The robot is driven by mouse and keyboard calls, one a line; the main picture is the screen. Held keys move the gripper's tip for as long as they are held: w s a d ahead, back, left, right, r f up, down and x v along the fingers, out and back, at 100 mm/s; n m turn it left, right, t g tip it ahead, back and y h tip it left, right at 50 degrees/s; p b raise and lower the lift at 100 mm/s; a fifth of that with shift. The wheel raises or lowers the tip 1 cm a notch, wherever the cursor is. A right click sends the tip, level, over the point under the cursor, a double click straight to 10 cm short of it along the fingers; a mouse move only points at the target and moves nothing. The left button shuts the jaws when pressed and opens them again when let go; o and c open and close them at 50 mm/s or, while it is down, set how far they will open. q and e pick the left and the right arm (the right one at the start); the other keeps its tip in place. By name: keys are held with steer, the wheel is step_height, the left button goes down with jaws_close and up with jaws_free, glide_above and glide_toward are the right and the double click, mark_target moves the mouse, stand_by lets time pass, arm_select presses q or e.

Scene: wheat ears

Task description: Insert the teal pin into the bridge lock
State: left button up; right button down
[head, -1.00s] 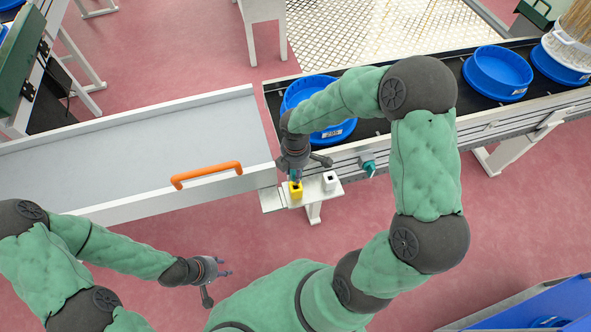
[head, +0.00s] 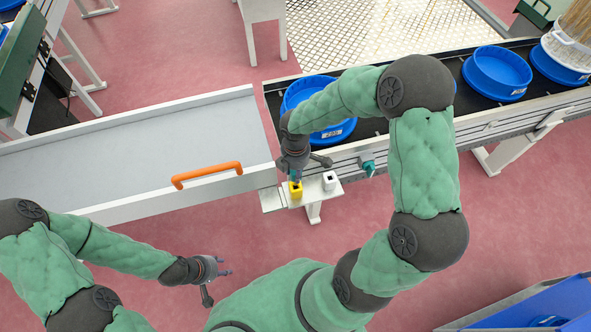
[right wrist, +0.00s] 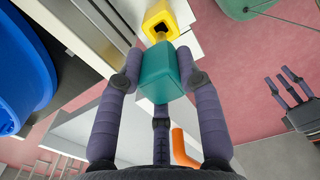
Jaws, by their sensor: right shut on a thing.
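My right gripper (head: 296,179) points down over the yellow block (head: 296,190) at the near edge of the conveyor frame. In the right wrist view its fingers (right wrist: 158,82) are shut around the teal pin head (right wrist: 158,74). A narrow yellowish shank (right wrist: 161,36) shows between the teal head and the dark square opening of the yellow block (right wrist: 158,14). I cannot tell whether its tip is inside the opening. My left gripper (head: 225,268) is open and empty, low over the floor at left.
A white block (head: 330,181) with a dark hole stands beside the yellow one on a small white shelf. A teal knob (head: 367,167) is on the conveyor side. An orange handle (head: 207,175) crosses the grey tray's front wall (head: 150,203). Blue bowls (head: 497,72) sit on the conveyor.

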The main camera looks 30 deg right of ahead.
steer(key=shift+f, duration=0.25)
steer(key=shift+f+b, duration=0.35)
steer(key=shift+b, duration=0.05)
steer(key=shift+f+b, duration=2)
steer(key=shift+f, duration=0.75)
steer(key=c, duration=0.7)
jaws_free()
steer(key=shift+c, duration=0.2)
steer(key=shift+r, duration=0.15)
step_height(320, 180, up, 12)
steer(key=shift+f, duration=0.1)
